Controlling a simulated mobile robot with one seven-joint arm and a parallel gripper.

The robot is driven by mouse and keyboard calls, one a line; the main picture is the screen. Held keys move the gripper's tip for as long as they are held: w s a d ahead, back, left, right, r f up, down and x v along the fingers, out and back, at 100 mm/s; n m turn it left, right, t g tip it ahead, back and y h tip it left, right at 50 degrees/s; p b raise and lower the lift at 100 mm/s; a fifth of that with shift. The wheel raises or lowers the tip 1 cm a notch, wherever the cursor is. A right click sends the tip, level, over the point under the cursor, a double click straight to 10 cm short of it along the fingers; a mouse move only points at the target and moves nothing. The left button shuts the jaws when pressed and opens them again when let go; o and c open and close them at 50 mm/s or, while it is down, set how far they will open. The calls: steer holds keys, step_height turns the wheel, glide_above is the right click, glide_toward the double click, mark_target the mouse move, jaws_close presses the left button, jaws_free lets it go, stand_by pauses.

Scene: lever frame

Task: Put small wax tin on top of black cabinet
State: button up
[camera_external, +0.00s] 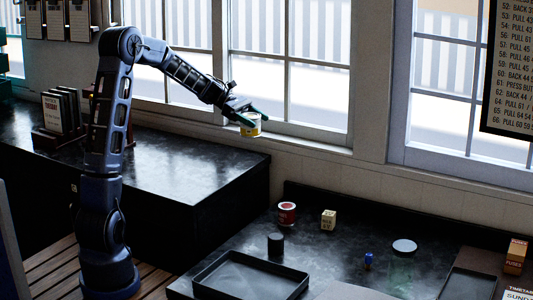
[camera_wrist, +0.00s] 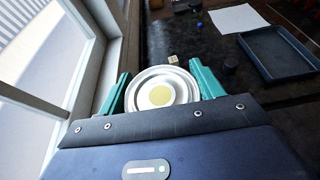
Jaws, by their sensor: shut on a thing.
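My gripper (camera_external: 246,117) is shut on a small round tin (camera_external: 250,126) with a yellow and white side. In the wrist view the tin (camera_wrist: 160,90) shows its pale ringed face with a yellowish centre, between the teal fingers (camera_wrist: 160,92). Its lettering is too small to read, so I cannot confirm it is the wax tin. It is held in the air in front of the window sill. In the external view it appears just beyond the back right part of the black cabinet's top (camera_external: 185,165); its exact height above that top is unclear.
A card rack (camera_external: 58,112) stands on the cabinet's left; its right top is clear. The lower dark counter holds a red tin (camera_external: 287,213), a cream cube (camera_external: 328,220), a black cylinder (camera_external: 275,243), a blue item (camera_external: 368,261) and a tray (camera_external: 203,283). The window sill (camera_external: 310,143) is close behind.

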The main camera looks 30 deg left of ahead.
steer(key=s+a+r+n+t, duration=0.1)
steer(key=s+a+r, duration=0.2)
steer(key=a, duration=0.6)
steer(key=s+a+r+n+t, duration=0.1)
steer(key=s+a+r, duration=0.15)
steer(key=a, duration=0.55)
steer(key=s+a+r+n+t, duration=0.1)
steer(key=s+a+r, duration=0.15)
steer(key=a, duration=0.65)
steer(key=f, duration=1.9)
steer(key=shift+d+f, duration=0.1)
steer(key=shift+d, duration=0.1)
steer(key=shift+f, duration=0.1)
steer(key=o, duration=1.2)
